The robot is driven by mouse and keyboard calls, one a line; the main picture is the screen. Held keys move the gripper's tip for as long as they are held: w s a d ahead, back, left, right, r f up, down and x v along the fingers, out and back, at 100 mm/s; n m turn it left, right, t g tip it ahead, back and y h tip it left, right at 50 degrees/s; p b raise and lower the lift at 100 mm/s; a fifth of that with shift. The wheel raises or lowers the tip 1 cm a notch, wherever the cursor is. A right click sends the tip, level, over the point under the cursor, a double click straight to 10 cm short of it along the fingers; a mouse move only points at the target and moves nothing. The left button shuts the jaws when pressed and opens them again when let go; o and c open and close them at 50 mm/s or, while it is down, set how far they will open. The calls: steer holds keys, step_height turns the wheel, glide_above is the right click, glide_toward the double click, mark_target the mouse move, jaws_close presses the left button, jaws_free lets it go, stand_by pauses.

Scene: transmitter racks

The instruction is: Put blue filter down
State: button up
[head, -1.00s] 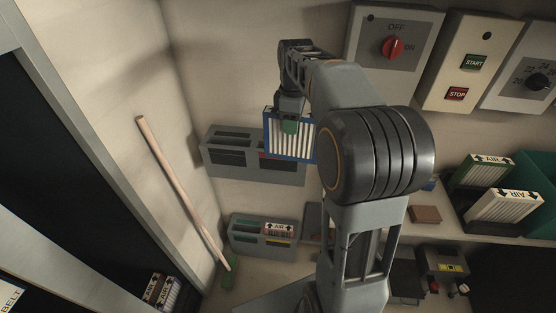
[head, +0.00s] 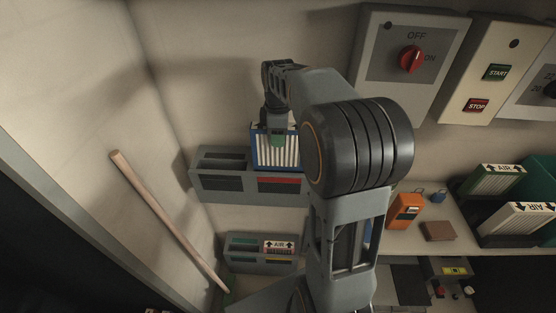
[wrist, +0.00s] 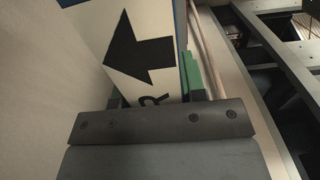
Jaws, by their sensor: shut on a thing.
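The blue filter (head: 266,150), a white pleated panel in a blue frame, is upright in my gripper (head: 277,140). My gripper is shut on its top edge. In the wrist view the filter's white edge (wrist: 120,45) shows a black arrow between the fingers of my gripper (wrist: 155,97). The filter's lower edge meets the top of the grey wall rack (head: 213,184), at its right-hand slot above a red label (head: 278,181). I cannot tell how far it is inside the slot. My arm hides the rack's right end.
A lower grey rack (head: 250,266) has an AIR-labelled piece in it. A wooden pole (head: 165,215) leans at the left. At the right, a shelf holds a green-framed filter (head: 496,180), another AIR filter (head: 520,220), an orange box (head: 404,211) and a brown block (head: 438,231).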

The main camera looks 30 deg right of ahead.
mark_target(278, 158)
steer(key=shift+f, duration=4.65)
steer(key=shift+f, duration=0.2)
steer(key=o, duration=1)
steer(key=shift+r, duration=0.1)
step_height(278, 158, up, 12)
steer(key=shift+f, duration=0.15)
steer(key=s+a+f+m+t, duration=0.1)
steer(key=s+a+m, duration=0.2)
steer(key=s+m, duration=0.1)
steer(key=s+a+f+m+t, duration=0.1)
steer(key=s+a+m, duration=0.2)
steer(key=s, duration=0.3)
steer(key=s+a+f+m+t, duration=0.1)
steer(key=s+a+m+t, duration=0.1)
steer(key=s+m, duration=0.3)
steer(key=shift+s+a+f, duration=0.4)
steer(key=shift+s+a, duration=0.15)
steer(key=shift+a, duration=0.2)
